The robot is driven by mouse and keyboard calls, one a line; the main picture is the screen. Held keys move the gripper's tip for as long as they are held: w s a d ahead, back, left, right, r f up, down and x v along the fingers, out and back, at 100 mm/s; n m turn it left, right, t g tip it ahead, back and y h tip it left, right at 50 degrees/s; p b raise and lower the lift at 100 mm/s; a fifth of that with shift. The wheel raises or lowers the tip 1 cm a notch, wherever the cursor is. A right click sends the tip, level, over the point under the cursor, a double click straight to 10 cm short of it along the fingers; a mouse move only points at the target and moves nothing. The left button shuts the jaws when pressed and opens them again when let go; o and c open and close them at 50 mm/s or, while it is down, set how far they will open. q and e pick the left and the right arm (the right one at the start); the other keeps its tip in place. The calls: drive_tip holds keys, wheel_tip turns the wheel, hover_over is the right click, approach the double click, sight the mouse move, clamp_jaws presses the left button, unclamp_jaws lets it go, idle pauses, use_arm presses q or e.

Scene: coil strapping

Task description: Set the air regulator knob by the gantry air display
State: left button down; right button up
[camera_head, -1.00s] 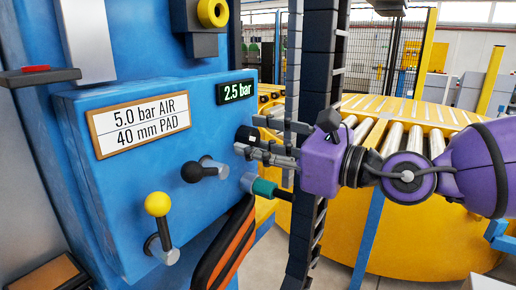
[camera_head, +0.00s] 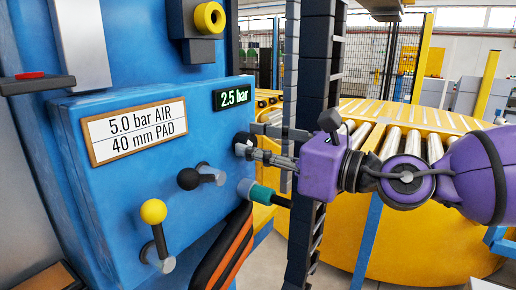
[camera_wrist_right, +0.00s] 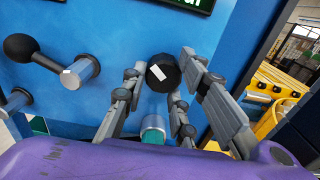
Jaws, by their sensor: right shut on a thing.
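The black round air regulator knob (camera_head: 246,136) is on the right part of the blue panel's front, below the green display (camera_head: 234,95), which reads 2.5 bar. In the right wrist view the knob (camera_wrist_right: 164,76) has a white mark on its face. My right gripper (camera_head: 252,145) is shut on the knob, with its grey fingers on either side of it; in the wrist view the gripper (camera_wrist_right: 163,66) straddles it. The fingers partly hide the knob in the head view. A sign (camera_head: 136,131) reads "5.0 bar AIR, 40 mm PAD". My left gripper is out of view.
A black-ball lever (camera_head: 199,176) and a yellow-ball lever (camera_head: 155,226) stick out of the panel left of my gripper. A green and black fitting (camera_head: 261,194) is just below it. A dark post (camera_head: 312,120) and a yellow roller conveyor (camera_head: 430,190) stand behind my arm.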

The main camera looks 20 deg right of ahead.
drive_tip(key=m, duration=0.5)
drive_tip(key=shift+s+a+r, duration=0.15)
drive_tip(key=shift+a+r, duration=0.05)
drive_tip(key=shift+r, duration=0.05)
drive_tip(key=m+p, duration=0.1)
drive_tip(key=m, duration=0.2)
drive_tip(key=shift+r+m, duration=0.15)
drive_tip(key=shift+m, duration=0.15)
clamp_jaws()
drive_tip(key=shift+d+m, duration=0.1)
drive_tip(key=shift+m, duration=0.5)
drive_tip(key=shift+r, duration=0.1)
drive_tip(key=o, duration=1)
unclamp_jaws()
drive_tip(key=shift+r, duration=0.1)
drive_tip(key=shift+w+d+f, duration=0.1)
drive_tip(key=shift+w+f, duration=0.1)
drive_tip(key=shift+s+f, duration=0.1)
